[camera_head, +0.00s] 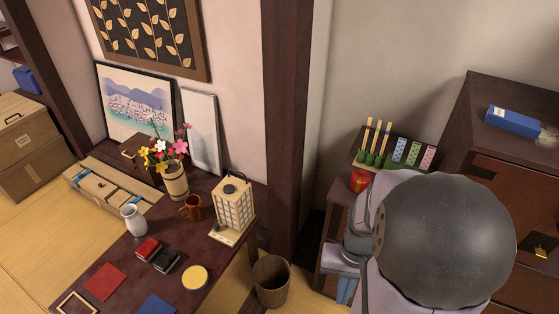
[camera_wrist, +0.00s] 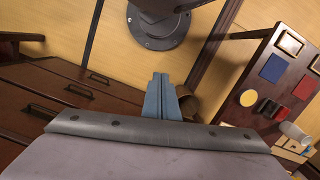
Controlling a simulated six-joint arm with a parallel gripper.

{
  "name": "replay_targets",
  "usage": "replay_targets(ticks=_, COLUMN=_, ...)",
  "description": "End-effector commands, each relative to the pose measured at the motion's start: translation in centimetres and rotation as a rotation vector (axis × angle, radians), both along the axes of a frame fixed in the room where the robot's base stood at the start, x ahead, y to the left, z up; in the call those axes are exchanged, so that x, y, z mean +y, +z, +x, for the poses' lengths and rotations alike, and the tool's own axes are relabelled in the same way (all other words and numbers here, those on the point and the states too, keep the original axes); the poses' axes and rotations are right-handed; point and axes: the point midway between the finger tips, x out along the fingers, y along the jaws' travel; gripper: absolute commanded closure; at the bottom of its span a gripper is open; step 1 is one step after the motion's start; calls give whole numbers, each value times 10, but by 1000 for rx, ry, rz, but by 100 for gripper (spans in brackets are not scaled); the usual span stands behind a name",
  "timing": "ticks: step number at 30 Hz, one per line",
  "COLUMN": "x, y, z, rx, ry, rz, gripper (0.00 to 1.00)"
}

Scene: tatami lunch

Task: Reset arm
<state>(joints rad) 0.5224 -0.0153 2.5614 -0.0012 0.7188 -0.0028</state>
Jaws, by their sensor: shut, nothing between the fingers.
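My gripper (camera_wrist: 160,82) shows in the wrist view as two blue fingers pressed together, with nothing between them. In the head view my large dark arm joint and pale links fill the lower right; only a bit of the blue fingers (camera_head: 346,290) shows below them. The fingers are apart from the things on the low table (camera_head: 228,262), which lies to their left in the head view and to their right in the wrist view.
A waste bin (camera_head: 271,282) stands on the floor near the fingers.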

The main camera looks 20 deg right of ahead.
Motion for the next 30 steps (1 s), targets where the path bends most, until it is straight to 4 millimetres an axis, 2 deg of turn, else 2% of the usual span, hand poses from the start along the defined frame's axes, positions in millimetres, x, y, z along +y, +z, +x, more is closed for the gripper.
replay_targets(ticks=1, x=12, y=11, z=13, rx=-28, ry=84, rz=-14, gripper=100)
replay_targets(ticks=6, x=51, y=31, z=39, rx=-93, ry=299, rz=-37, gripper=100)
replay_targets(ticks=12, x=86, y=41, z=48, rx=-122, ry=464, rz=-37, gripper=100)
replay_targets(ticks=18, x=99, y=41, z=48, rx=-121, ry=521, rz=-33, gripper=100)
replay_targets(ticks=30, x=99, y=41, z=48, rx=-120, ry=522, rz=-32, gripper=100)
